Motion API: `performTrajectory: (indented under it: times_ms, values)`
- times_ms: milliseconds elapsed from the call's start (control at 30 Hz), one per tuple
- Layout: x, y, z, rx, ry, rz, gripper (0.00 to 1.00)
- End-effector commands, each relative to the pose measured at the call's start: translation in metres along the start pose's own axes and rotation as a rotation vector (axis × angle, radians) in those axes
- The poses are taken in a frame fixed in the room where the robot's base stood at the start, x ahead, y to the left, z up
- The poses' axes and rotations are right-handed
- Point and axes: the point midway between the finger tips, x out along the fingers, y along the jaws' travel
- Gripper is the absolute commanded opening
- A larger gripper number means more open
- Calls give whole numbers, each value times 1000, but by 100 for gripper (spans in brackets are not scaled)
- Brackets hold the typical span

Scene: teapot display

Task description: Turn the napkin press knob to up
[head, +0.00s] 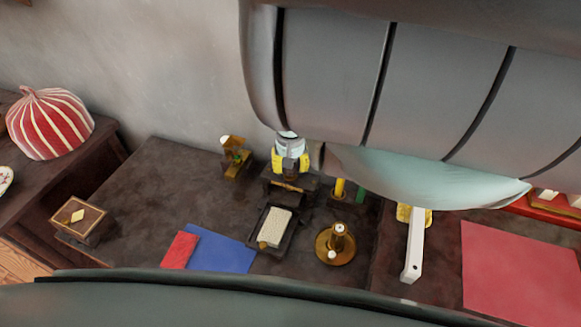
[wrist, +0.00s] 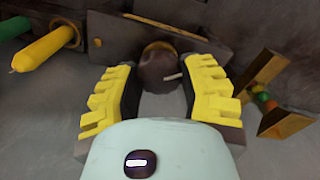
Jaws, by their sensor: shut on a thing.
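The napkin press (head: 277,186) is a dark wooden block with a brass bar, on the dark table in the head view. Its knob (wrist: 153,72) is a dark round piece with a short white mark, seen in the wrist view. The mark points to the right and slightly up in that picture. My gripper (head: 290,162), with yellow ridged fingers, is at the press. In the wrist view my gripper (wrist: 160,74) is shut on the knob, one finger on each side. In the head view the fingers hide the knob.
A tray (head: 262,250) with a pale cloth lies in front. A round brass piece (head: 322,256) is nearby.

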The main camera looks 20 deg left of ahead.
Motion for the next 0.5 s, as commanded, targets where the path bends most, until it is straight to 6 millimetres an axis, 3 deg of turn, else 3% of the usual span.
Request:
performTrajectory:
  times_ms: [500]
  values:
    - [1, 0, -2, -490, 7, 1, 6]
